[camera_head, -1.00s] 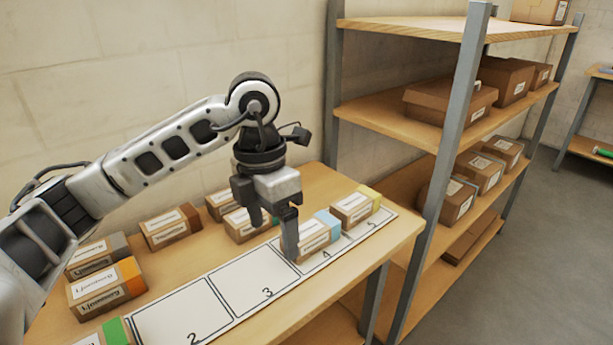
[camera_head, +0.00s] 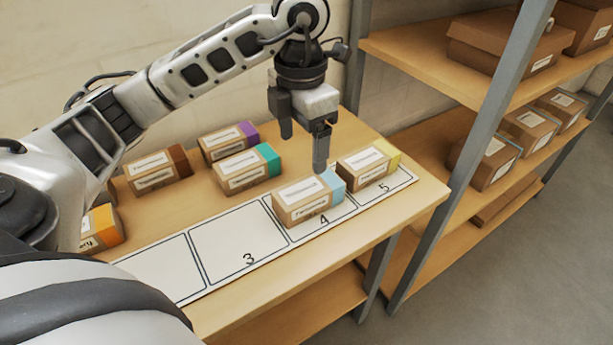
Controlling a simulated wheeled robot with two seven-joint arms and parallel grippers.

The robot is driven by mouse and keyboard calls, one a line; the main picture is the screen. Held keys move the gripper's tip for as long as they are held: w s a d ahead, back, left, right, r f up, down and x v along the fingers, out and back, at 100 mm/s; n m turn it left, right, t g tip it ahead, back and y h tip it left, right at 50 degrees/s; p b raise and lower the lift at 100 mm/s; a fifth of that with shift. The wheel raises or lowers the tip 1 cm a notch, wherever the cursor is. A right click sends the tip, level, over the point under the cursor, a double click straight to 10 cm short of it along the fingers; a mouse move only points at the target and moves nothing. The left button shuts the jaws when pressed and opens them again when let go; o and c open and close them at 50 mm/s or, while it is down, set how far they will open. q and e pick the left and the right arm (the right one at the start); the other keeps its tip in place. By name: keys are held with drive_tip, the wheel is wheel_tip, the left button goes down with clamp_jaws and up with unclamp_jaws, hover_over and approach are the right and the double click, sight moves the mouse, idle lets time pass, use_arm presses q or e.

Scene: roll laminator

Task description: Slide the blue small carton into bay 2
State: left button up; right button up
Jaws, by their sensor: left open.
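The blue small carton (camera_head: 306,201) is a brown box with a white label and a light blue right end. It lies in bay 4 (camera_head: 346,208) of the white numbered strip. My left gripper (camera_head: 303,152) is open and empty, pointing down above and behind this carton. One fingertip overlaps the carton's back top edge in the picture; I cannot tell whether it touches. Bay 3 (camera_head: 238,240) is empty. The bay left of it, bay 2 (camera_head: 160,268), looks empty where it shows; its number is hidden by my arm. My right gripper is not in view.
A yellow-ended carton (camera_head: 368,166) sits in bay 5, close right of the blue one. Teal (camera_head: 246,168), purple (camera_head: 228,142) and brown-ended (camera_head: 157,170) cartons stand behind the strip. An orange-ended carton (camera_head: 103,228) is partly hidden at left. A shelf post (camera_head: 497,130) rises at right.

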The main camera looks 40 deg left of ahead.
sight(303, 190)
use_arm(q)
wheel_tip(303, 190, down, 11)
drive_tip(key=shift+f+b, duration=0.15)
drive_tip(key=shift+b, duration=0.15)
drive_tip(key=shift+f, duration=0.9)
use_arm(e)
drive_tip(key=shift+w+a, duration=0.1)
